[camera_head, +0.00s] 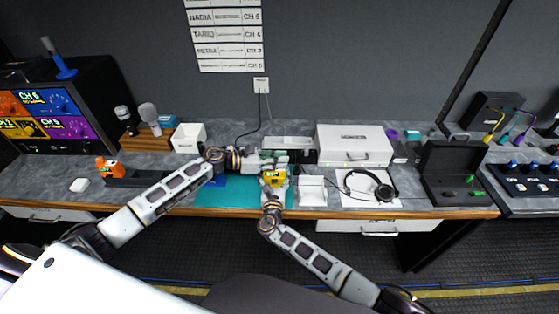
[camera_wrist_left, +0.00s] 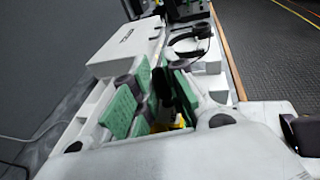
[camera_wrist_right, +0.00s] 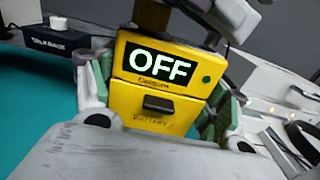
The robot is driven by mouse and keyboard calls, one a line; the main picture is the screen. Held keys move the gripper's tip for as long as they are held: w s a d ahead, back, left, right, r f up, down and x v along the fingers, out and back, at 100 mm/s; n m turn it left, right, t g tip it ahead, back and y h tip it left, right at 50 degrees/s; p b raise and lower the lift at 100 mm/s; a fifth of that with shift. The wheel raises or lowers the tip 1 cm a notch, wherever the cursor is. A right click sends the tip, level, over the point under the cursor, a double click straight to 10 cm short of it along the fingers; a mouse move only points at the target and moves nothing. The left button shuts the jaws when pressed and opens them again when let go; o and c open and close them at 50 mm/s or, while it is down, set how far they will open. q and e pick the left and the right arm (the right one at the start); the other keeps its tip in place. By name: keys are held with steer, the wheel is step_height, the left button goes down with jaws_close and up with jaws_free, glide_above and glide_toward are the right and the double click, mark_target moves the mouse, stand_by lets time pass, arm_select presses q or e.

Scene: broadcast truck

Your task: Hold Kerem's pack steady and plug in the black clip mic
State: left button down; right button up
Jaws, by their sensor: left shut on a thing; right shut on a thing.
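The yellow pack (camera_head: 273,177) is upright over the teal mat, held between the fingers of my right gripper (camera_head: 273,184). In the right wrist view the pack (camera_wrist_right: 160,95) shows a screen reading OFF, a green dot beside it and a battery cover with a dark latch. My left gripper (camera_head: 250,161) is just behind and above the pack. In the left wrist view its green pads are closed around a dark thing, apparently the black clip mic (camera_wrist_left: 180,92). The plug tip and the pack's socket are hidden, so I cannot tell whether they touch.
The teal mat (camera_head: 215,200) lies under the grippers. A white case (camera_head: 353,145) stands right of them, with a headset (camera_head: 384,192) in front. An open black case (camera_head: 455,190) is farther right. A white bin (camera_head: 188,137) and an orange object (camera_head: 107,168) are left.

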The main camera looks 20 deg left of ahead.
steer(key=o, duration=1.2)
steer(key=shift+o, duration=0.2)
steer(key=shift+s, duration=0.2)
steer(key=shift+v, duration=5.85)
steer(key=shift+s+d, duration=0.1)
